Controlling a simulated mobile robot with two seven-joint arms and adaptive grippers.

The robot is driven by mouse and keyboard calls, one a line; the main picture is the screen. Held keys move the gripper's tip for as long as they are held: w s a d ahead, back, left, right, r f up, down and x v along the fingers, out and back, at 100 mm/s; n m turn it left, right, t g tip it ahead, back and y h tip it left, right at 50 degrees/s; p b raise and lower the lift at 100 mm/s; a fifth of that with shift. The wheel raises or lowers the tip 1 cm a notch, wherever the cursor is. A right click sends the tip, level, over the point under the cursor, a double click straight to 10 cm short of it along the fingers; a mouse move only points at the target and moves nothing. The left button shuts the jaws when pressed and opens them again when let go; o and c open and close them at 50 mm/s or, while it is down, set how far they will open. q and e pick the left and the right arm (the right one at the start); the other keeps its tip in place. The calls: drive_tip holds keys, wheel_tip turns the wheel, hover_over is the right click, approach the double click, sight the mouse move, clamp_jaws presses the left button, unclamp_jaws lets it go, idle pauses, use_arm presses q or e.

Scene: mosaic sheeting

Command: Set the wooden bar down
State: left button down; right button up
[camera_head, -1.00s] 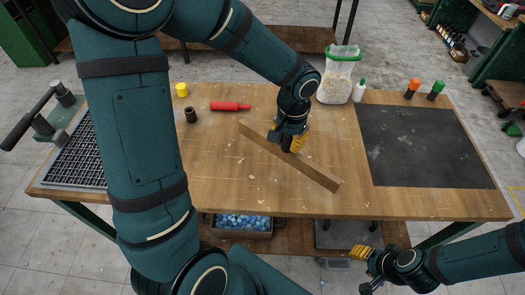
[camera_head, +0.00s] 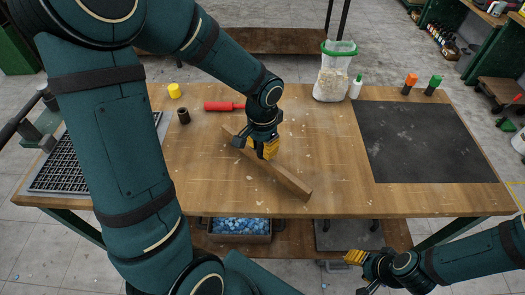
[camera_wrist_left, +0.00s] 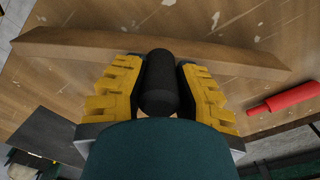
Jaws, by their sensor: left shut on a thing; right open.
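The long wooden bar (camera_head: 286,180) lies slantwise over the wooden table (camera_head: 340,160), its near end close to the front edge. My left gripper (camera_head: 263,150) is over the middle of the bar. In the left wrist view its yellow fingers (camera_wrist_left: 160,85) are shut on a black cylinder (camera_wrist_left: 160,78), which looks like a grip on the bar (camera_wrist_left: 225,60). I cannot tell whether the bar touches the tabletop. My right gripper (camera_head: 359,272) is open and empty, low in front of the table.
A bag (camera_head: 333,80), white bottle (camera_head: 356,87) and orange- and green-capped bottles are at the back. A black mat (camera_head: 425,145) covers the right. Tabletop between bar and mat is clear.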

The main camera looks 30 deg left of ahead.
use_arm(q)
drive_tip(key=shift+w+f, duration=0.1)
drive_tip(key=shift+f, duration=0.7)
drive_tip(key=shift+r, duration=0.1)
drive_tip(key=c, duration=0.7)
unclamp_jaws()
drive_tip(key=shift+c, duration=0.2)
wheel_tip(320, 180, up, 12)
drive_tip(key=p, duration=0.2)
drive_tip(key=shift+p, duration=0.4)
drive_tip(key=shift+s, duration=0.2)
